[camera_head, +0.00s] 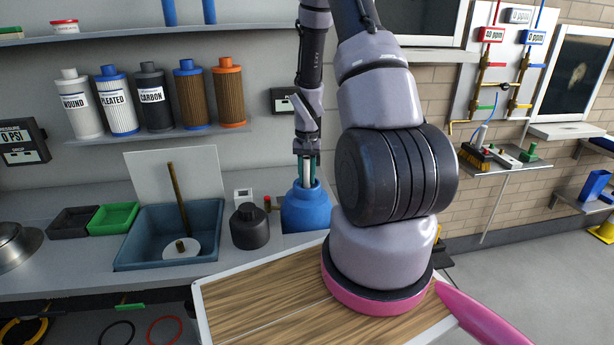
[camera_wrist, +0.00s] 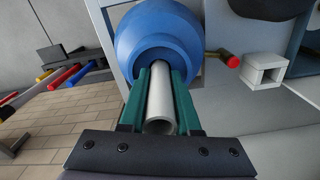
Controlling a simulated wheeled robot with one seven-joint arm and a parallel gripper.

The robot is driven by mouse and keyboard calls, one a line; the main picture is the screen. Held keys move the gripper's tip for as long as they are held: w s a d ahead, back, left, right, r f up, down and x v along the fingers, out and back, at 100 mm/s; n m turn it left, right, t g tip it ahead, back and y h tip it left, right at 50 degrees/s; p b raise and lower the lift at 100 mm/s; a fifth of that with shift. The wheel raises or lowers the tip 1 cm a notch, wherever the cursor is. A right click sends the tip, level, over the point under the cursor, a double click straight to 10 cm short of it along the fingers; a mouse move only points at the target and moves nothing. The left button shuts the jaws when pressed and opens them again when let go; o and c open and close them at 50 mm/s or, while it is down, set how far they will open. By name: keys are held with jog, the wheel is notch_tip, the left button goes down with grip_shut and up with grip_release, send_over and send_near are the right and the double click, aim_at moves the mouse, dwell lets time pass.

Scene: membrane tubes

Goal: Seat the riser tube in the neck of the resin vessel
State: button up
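The resin vessel (camera_head: 306,211) is a blue rounded tank at the back of the bench, right of the sink. It also shows in the wrist view (camera_wrist: 158,30), with its neck facing my gripper. My gripper (camera_head: 307,172) is directly above the neck, pointing down. Its green fingers (camera_wrist: 160,82) lie on both sides of the riser tube (camera_wrist: 160,108), a pale grey hollow pipe, and appear closed on it. The tube's open near end faces the wrist camera. Its far end meets the neck opening; how deep it goes is hidden by the fingers.
A black jar (camera_head: 249,228) stands left of the vessel. A blue-grey sink (camera_head: 135,255) holds a brown upright rod (camera_head: 178,195). A red-tipped side fitting (camera_wrist: 232,61) projects beside the vessel. A wooden-topped table (camera_head: 265,300) is in front. Filter cartridges line the shelf above.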

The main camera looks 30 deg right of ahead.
jog(key=shift+r, duration=0.1)
notch_tip(320, 180, up, 12)
jog(key=s+a+r+t, duration=0.2)
jog(key=s+a+r, duration=0.1)
jog(key=r, duration=0.6)
jog(key=s+a+r+t, duration=0.1)
jog(key=s+a+r, duration=0.25)
jog(key=r, duration=0.55)
jog(key=s+a+r+n+t+y, duration=0.1)
jog(key=s+a+r+t, duration=0.1)
jog(key=s, duration=0.4)
jog(key=s+a+r+n+t+y, duration=0.1)
jog(key=s+a+r+t, duration=0.1)
jog(key=s+a+r, duration=0.2)
jog(key=s+r, duration=0.3)
jog(key=shift+a+r, duration=0.3)
jog(key=shift+a, duration=0.1)
